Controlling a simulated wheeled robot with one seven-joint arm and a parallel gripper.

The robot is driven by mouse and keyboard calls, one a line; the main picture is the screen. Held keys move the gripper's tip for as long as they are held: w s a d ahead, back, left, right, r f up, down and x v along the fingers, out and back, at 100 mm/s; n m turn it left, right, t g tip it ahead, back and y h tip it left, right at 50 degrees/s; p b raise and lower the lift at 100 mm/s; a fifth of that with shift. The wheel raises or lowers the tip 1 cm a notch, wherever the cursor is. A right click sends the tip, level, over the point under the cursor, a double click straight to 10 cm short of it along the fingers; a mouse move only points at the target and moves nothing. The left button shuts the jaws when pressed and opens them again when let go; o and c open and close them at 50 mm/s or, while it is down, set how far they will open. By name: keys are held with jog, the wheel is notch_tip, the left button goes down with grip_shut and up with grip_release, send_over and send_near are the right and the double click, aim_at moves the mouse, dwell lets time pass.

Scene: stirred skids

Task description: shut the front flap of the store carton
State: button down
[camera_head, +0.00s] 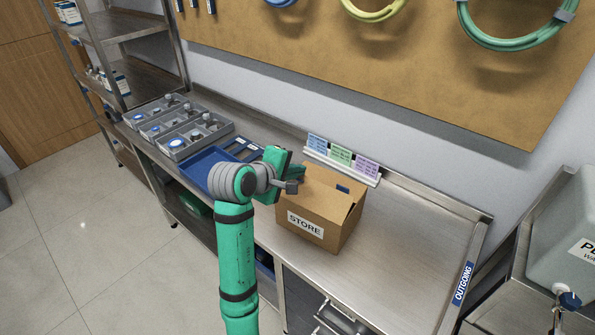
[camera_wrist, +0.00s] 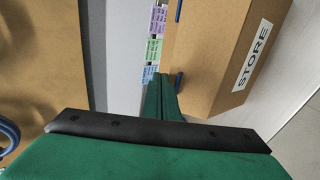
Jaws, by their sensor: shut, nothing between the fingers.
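The store carton (camera_head: 296,238) is a brown cardboard box on the steel bench, with a white STORE label on its front face. Its top looks mostly covered by flaps, with a small dark gap near the right edge. A small blue piece (camera_head: 342,188) shows on the top. I cannot tell clearly how the front flap lies. My gripper (camera_head: 297,182) is shut and empty at the carton's left upper side. In the wrist view, the shut fingers (camera_wrist: 160,88) point toward the carton's top (camera_wrist: 207,50); contact cannot be told.
A blue tray (camera_head: 203,166) and grey divided bins (camera_head: 178,127) stand left of the carton. A rack of coloured cards (camera_head: 340,157) stands behind it. The bench to the right (camera_head: 410,240) is clear up to the OUTGOING label (camera_head: 463,284).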

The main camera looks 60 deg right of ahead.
jog(key=shift+r, duration=0.6)
jog(key=a+r, duration=0.9)
jog(key=r, duration=0.2)
notch_tip(320, 180, down, 5)
jog(key=a+m+h, duration=0.2)
jog(key=a+m, duration=0.1)
jog(key=m, duration=0.5)
jog(key=m+h, duration=0.3)
jog(key=m, duration=0.7)
send_over(289, 199)
jog(key=shift+f, duration=4.2)
